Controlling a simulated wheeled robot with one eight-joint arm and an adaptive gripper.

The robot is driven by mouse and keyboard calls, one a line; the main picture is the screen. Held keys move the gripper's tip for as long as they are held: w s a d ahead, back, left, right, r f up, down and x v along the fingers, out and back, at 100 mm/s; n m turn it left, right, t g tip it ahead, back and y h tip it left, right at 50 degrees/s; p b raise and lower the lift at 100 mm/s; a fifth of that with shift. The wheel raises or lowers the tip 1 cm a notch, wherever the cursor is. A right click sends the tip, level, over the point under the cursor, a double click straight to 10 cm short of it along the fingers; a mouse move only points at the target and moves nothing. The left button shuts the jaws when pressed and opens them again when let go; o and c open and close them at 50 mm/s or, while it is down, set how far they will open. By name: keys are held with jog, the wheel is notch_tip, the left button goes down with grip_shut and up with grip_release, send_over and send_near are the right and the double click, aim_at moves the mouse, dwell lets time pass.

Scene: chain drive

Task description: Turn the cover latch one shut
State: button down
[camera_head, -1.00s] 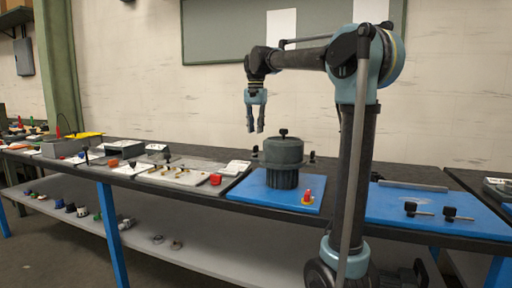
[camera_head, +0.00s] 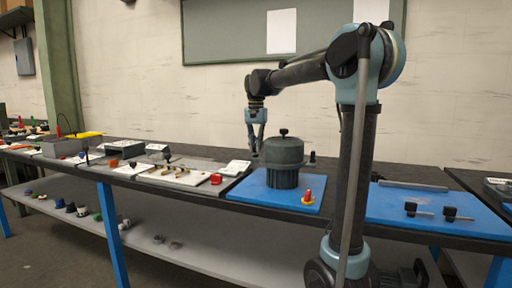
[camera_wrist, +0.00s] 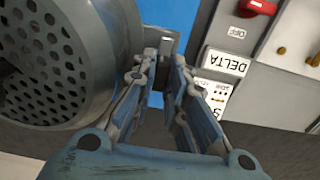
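A dark grey drum-shaped cover (camera_head: 284,152) with a knob on top (camera_head: 283,132) stands on a blue mat (camera_head: 248,190). A black latch (camera_head: 312,158) stands out at its right side. The left-side latch is mostly hidden by my gripper (camera_head: 256,150), which hangs pointing down beside the cover's left side. In the wrist view my gripper (camera_wrist: 167,55) has its fingers apart, with a small grey piece (camera_wrist: 168,38), perhaps the latch, at the gap between the tips. I cannot tell whether they touch it. The perforated cover (camera_wrist: 50,60) is close on the left.
A red and yellow button (camera_head: 308,197) sits at the mat's front. A panel with a red knob (camera_head: 215,179) lies left of the mat; the knob (camera_wrist: 258,6) also shows in the wrist view. A second blue mat (camera_head: 390,207) with black-headed parts lies right of my arm.

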dwell(0.4)
jog(key=n, duration=0.4)
jog(key=shift+a+n, duration=0.15)
jog(key=shift+n, duration=0.25)
jog(key=n, duration=0.5)
jog(key=shift+a, duration=0.15)
jog(key=n, duration=0.4)
jog(key=shift+n, duration=0.4)
jog(key=shift+a+n, duration=0.1)
jog(key=shift+n, duration=1.6)
jog(key=c, duration=1.9)
grip_release()
jog(key=shift+s, duration=0.1)
